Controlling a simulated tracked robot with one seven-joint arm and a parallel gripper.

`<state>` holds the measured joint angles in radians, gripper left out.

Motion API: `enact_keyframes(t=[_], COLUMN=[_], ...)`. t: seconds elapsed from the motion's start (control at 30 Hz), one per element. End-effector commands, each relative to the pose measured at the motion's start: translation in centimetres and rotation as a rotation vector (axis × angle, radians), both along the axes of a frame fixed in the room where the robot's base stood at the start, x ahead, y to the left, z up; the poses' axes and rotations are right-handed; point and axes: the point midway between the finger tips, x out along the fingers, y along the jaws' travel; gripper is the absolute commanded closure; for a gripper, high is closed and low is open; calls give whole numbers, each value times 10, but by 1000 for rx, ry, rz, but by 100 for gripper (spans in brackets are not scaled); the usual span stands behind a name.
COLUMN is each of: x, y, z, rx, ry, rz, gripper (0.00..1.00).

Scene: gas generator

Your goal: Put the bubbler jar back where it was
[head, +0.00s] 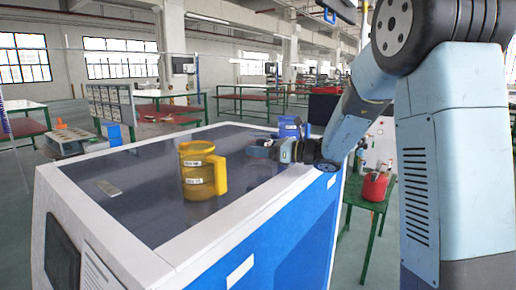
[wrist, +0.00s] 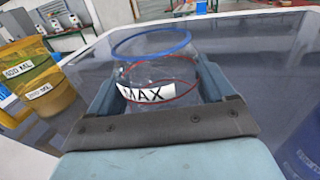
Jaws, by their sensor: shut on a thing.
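The bubbler jar (wrist: 160,75) is a clear vessel with a blue rim, a red ring and a white "MAX" label. In the wrist view it stands between the two fingers of my gripper (wrist: 160,88), which is shut on it. In the head view my gripper (head: 268,149) is low over the back right part of the dark machine top (head: 140,165). The clear jar is hard to make out there. I cannot tell whether its base touches the top.
A yellow jug (head: 202,172) with volume labels stands on the top, left of my gripper. A blue container (head: 290,127) is just behind my gripper. A small flat plate (head: 108,188) lies at the left. A red container (head: 375,185) stands on a green-legged table at the right.

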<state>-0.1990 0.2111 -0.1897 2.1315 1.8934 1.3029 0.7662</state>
Motion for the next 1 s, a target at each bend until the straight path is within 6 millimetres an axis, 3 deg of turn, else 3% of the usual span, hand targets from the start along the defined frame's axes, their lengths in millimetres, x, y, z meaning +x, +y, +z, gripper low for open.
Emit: enact_keyframes(t=[0.27, 0.3, 0.47, 0.77, 1.0], x=[0, 0, 0, 0, -11], y=[0, -1, 0, 0, -28], z=[-1, -2, -1, 1, 1], rx=[1, 0, 0, 0, 0], ry=[-1, 0, -1, -2, -1], rz=[-1, -1, -1, 0, -3], gripper=[62, 17, 2, 0, 0])
